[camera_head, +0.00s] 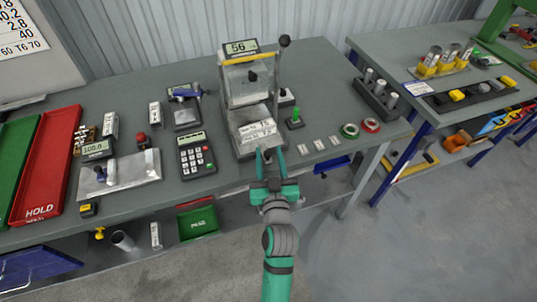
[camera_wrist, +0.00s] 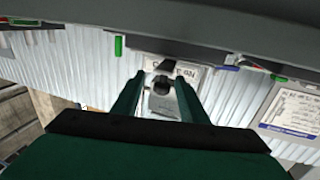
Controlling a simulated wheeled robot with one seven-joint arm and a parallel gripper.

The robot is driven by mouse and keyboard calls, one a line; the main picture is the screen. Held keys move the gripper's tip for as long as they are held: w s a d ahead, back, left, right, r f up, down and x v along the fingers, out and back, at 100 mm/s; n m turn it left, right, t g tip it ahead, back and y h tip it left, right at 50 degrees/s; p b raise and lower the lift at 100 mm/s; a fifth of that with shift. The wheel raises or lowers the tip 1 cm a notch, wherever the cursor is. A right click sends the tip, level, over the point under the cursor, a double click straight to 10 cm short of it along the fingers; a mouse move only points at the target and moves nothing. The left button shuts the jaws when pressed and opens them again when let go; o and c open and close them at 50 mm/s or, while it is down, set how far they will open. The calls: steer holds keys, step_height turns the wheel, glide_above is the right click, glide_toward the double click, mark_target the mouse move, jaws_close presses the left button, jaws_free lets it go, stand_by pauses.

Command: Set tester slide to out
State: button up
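The tester (camera_head: 246,95) is a grey machine with a display reading 56, a yellow strip and a tall lever with a dark ball. A pale label plate (camera_head: 257,131) is on its low front; I take this part to be the slide, but cannot tell its position for sure. My gripper (camera_head: 269,156) is at the front foot of the tester, at the table edge. In the wrist view my gripper (camera_wrist: 158,84) has its fingers apart, with a dark round knob (camera_wrist: 162,83) between the tips. I see no clear contact with the knob.
A calculator-like device (camera_head: 195,155) and a steel plate (camera_head: 118,175) lie left of the tester. A green-knobbed piece (camera_head: 295,118), small labels and two rings lie right of it. A red HOLD tray (camera_head: 48,165) is far left. A green bin (camera_head: 198,223) is below.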

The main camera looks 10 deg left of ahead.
steer(key=shift+f, duration=0.1)
steer(key=v, duration=1.1)
steer(key=shift+a, duration=0.15)
steer(key=shift+w, duration=0.1)
stand_by(0.4)
steer(key=s+d+f+m+h, duration=0.1)
steer(key=s+d+f+h, duration=0.1)
steer(key=s+d+f, duration=0.3)
steer(key=s+d+f+m+h, duration=0.2)
steer(key=s+f, duration=0.1)
steer(key=s, duration=0.4)
steer(key=s+f+g+h, duration=0.1)
steer(key=s, duration=1.4)
steer(key=shift+s+d+f+m+g+h, duration=0.2)
steer(key=shift+d+m+g+h, duration=0.1)
steer(key=shift+m+h, duration=0.1)
